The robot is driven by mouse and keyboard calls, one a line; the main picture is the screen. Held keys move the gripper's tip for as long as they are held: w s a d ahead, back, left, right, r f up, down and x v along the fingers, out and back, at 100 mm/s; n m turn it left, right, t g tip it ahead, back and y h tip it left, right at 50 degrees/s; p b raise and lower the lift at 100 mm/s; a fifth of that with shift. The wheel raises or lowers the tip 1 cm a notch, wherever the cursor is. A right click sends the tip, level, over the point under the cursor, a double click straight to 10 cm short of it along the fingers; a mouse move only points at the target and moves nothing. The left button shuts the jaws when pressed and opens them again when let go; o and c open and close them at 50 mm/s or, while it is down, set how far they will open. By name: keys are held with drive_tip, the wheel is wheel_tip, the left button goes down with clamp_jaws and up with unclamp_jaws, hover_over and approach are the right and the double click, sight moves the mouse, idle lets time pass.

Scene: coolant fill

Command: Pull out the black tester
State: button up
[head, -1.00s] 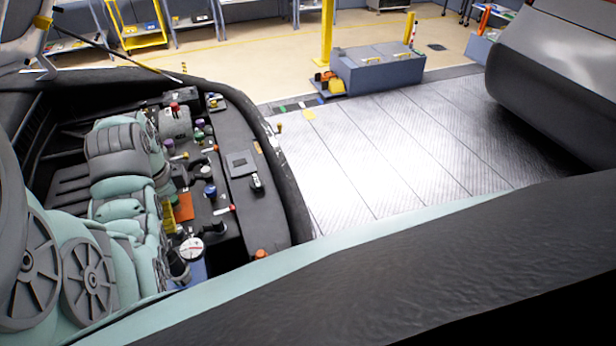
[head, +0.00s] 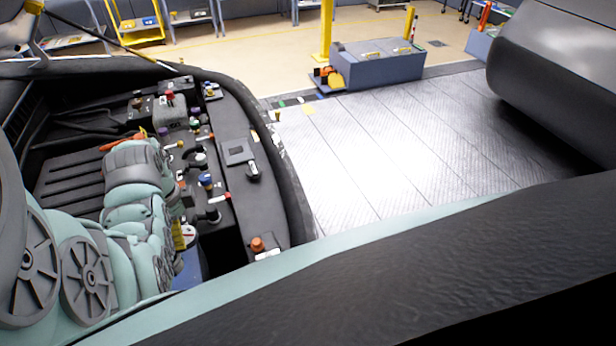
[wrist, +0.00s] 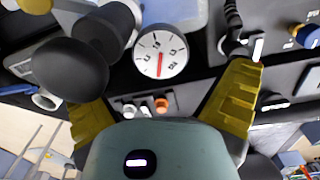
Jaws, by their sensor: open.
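A black bulb-shaped thing, which looks like the black tester (wrist: 72,70), fills the upper left of the wrist view. Its thick dark barrel runs up and right from the bulb. My gripper (wrist: 165,105) is open, its two yellow fingers spread apart with nothing between them. The bulb is beside the left finger and overlaps its tip in the picture, not between the fingers. I cannot tell whether they touch. In the head view, my arm covers this spot, and a bit of yellow finger shows beside a white dial (head: 189,232).
The round dial with a red needle (wrist: 160,52) sits right of the barrel. A blue knob (wrist: 305,36) is at far right, and an orange cap (head: 257,244) stands on the black ledge. Other caps and hoses crowd the engine bay. The floor beyond is open.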

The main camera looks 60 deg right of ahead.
sight(185, 237)
drive_tip(key=shift+f+p, duration=0.65)
drive_tip(key=shift+f, duration=1.7)
drive_tip(key=c, duration=1.4)
drive_tip(key=o, duration=0.7)
drive_tip(key=shift+c, duration=1.4)
drive_tip(key=shift+w, duration=0.15)
drive_tip(key=shift+w+a+n+b, duration=0.1)
drive_tip(key=shift+w+n+b, duration=0.3)
drive_tip(key=shift+n, duration=0.4)
drive_tip(key=shift+w+a+n+b, duration=0.1)
drive_tip(key=shift+w+n+b, duration=0.25)
drive_tip(key=shift+n, duration=0.45)
